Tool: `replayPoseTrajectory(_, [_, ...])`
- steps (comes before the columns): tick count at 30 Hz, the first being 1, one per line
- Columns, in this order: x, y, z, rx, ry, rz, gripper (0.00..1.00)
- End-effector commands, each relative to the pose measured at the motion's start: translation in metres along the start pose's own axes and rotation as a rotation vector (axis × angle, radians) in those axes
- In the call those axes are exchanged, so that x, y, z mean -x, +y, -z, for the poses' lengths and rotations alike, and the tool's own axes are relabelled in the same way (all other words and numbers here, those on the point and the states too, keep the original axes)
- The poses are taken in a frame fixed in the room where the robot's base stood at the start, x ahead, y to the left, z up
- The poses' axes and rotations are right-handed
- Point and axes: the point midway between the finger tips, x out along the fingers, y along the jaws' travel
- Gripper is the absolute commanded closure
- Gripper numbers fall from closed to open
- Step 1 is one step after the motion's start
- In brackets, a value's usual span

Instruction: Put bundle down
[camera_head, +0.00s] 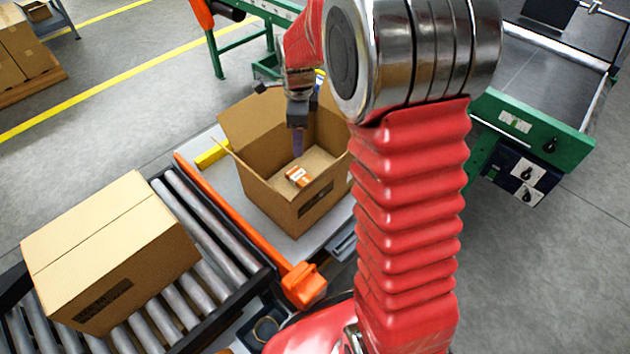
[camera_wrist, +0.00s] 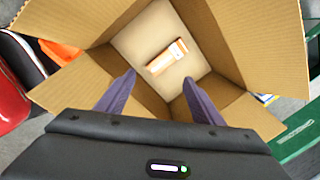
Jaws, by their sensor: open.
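The bundle (camera_head: 298,177) is a small orange and white pack lying flat on the floor of an open cardboard box (camera_head: 268,197). In the wrist view the bundle (camera_wrist: 167,57) lies ahead of the fingertips, apart from them, near the middle of the box floor. My gripper (camera_head: 298,157) points down into the box, above and behind the bundle. In the wrist view the two purple fingers of my gripper (camera_wrist: 158,80) are spread wide with nothing between them. The box flaps (camera_wrist: 62,40) are folded outward.
The box stands on a grey table (camera_head: 213,160) with an orange rail (camera_head: 225,210) along its left side. A closed carton (camera_head: 110,250) sits on a roller conveyor (camera_head: 205,205) at left. A green machine (camera_head: 535,125) stands at right.

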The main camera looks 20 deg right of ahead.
Motion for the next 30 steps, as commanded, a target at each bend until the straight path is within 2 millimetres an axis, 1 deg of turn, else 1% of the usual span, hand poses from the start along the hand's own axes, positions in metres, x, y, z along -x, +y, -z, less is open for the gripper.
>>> replayPoseTrajectory(1, [0.014,0.006,-0.001,0.060,-0.005,0.015,0.39])
replayPoseTrajectory(3, [0.030,0.016,-0.002,0.153,-0.009,0.032,0.39])
replayPoseTrajectory(12, [0.091,0.062,0.000,0.549,-0.011,0.104,0.39])
replayPoseTrajectory(21, [0.137,0.114,0.007,0.944,0.012,0.181,0.39])
replayPoseTrajectory(30, [0.166,0.169,0.018,1.335,0.062,0.258,0.39])
